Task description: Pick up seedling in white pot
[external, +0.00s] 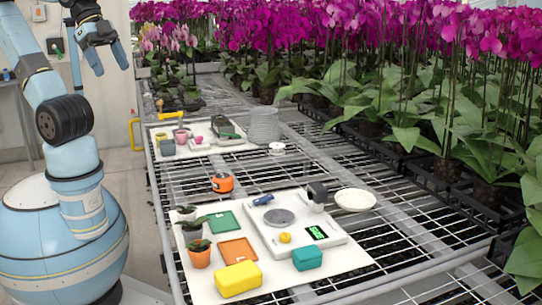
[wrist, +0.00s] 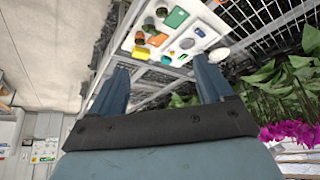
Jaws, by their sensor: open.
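A third seedling, in an orange pot (external: 199,259), is nearest the camera. My gripper (external: 109,68) is open and empty, high at the upper left, well away from the pots.
The white board (external: 262,266) also holds a green tray (external: 224,222), an orange tray (external: 237,252), a yellow block (external: 238,279), a teal block (external: 308,259) and a scale (external: 335,241). An orange device (external: 222,183) sits behind. Purple orchids (external: 440,30) line the right.

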